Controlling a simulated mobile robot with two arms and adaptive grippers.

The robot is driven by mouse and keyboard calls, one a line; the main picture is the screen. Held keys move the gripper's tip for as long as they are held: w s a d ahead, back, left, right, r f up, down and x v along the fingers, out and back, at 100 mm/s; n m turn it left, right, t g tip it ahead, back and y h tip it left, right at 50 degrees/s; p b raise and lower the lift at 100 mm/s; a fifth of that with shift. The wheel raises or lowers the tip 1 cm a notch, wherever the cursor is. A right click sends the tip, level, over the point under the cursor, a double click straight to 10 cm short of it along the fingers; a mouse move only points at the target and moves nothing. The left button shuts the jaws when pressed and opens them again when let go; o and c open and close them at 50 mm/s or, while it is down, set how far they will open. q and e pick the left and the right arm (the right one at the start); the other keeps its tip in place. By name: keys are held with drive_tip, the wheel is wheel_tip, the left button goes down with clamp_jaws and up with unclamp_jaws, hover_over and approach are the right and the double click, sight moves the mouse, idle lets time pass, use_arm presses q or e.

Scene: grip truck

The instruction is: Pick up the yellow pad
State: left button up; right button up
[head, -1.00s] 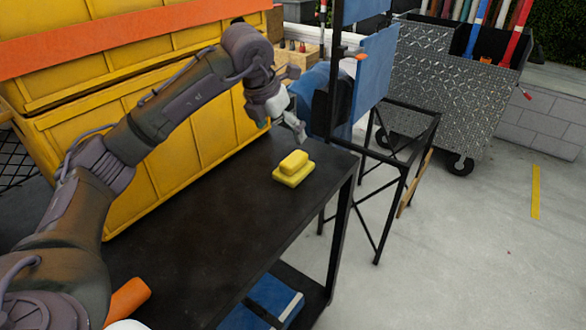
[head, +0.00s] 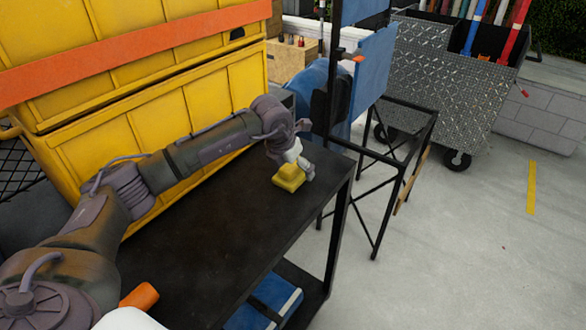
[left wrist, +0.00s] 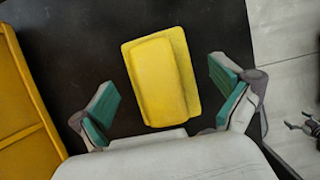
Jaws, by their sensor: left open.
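The yellow pad (head: 288,178) sits on the black table (head: 215,235) near its far right corner. It has a smaller raised block on a wider base. In the left wrist view the pad (left wrist: 161,78) lies ahead of and between the two green-lined fingers. My left gripper (head: 305,172) is low beside the pad at its far right side in the head view. In the left wrist view the gripper (left wrist: 165,100) is open, with a gap between each finger and the pad.
A large yellow container (head: 160,130) stands along the table's left side. Blue panels (head: 370,75) on a black frame stand beyond the far end. A grey metal cart (head: 440,85) is at the back right. An orange object (head: 140,297) lies near the front. The table's middle is clear.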

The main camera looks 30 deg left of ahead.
use_arm(q)
drive_tip(key=c, duration=1.2)
drive_tip(key=shift+r, duration=0.1)
wheel_tip(320, 180, up, 4)
drive_tip(key=shift+f+b, duration=0.1)
drive_tip(key=shift+b, duration=1.15)
drive_tip(key=s+d+r+b, duration=0.1)
drive_tip(key=d+r, duration=0.1)
drive_tip(key=d, duration=0.1)
drive_tip(key=s+d+r+b, duration=0.1)
drive_tip(key=d+r, duration=0.1)
drive_tip(key=d, duration=0.2)
drive_tip(key=s+d+r+b, duration=0.1)
drive_tip(key=d+r, duration=0.2)
drive_tip(key=d, duration=0.1)
drive_tip(key=shift+d+b, duration=0.15)
drive_tip(key=shift+b, duration=0.15)
drive_tip(key=o, duration=0.6)
drive_tip(key=c, duration=0.5)
